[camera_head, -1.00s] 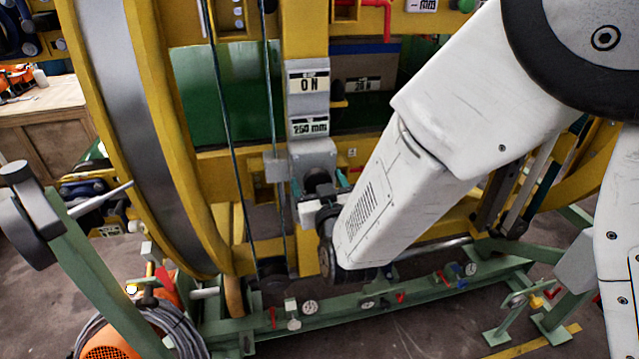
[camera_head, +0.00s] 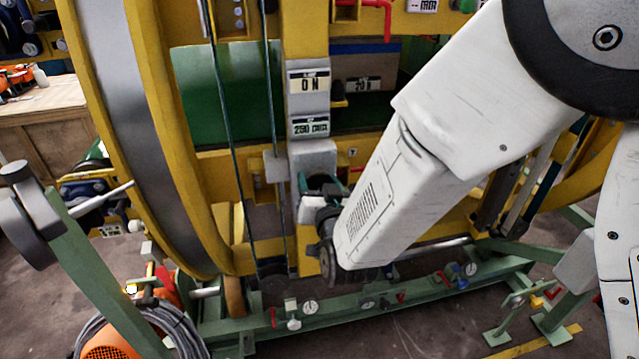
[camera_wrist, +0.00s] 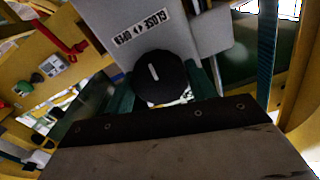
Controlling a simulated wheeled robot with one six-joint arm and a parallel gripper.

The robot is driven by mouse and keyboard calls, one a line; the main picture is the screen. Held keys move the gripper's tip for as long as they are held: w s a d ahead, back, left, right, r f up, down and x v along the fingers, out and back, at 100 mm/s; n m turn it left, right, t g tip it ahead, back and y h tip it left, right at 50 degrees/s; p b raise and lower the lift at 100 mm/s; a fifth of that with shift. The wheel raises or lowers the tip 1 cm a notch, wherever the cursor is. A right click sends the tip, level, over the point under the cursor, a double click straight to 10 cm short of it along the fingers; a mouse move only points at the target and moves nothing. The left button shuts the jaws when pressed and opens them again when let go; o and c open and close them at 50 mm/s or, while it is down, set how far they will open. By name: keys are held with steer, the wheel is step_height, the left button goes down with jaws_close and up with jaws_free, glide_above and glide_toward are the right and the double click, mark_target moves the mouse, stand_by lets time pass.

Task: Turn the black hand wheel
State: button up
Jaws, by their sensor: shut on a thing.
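The black hand wheel (camera_wrist: 160,76) shows in the middle of the wrist view, round, with a short white mark on its face. My gripper (camera_wrist: 163,86) has one teal finger on each side of it and is shut on it. A grey housing (camera_wrist: 138,22) behind the wheel carries an OPEN/CLOSE label with a double arrow, seen upside down. In the head view my gripper (camera_head: 322,183) is at the grey box on the yellow post. The wheel is mostly hidden there by my wrist and fingers.
Above the wheel, display plates (camera_head: 309,85) read 0 N and about 250 mm. A large yellow ring (camera_head: 165,130) stands to the left, with thin cables near the post. A green base rail (camera_head: 400,295) with gauges runs below.

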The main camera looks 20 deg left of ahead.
steer(key=m, duration=0.3)
steer(key=shift+m, duration=2.3)
steer(key=shift+d, duration=0.1)
steer(key=o, duration=1)
steer(key=v, duration=0.7)
steer(key=shift+s, duration=0.3)
steer(key=shift+d, duration=0.15)
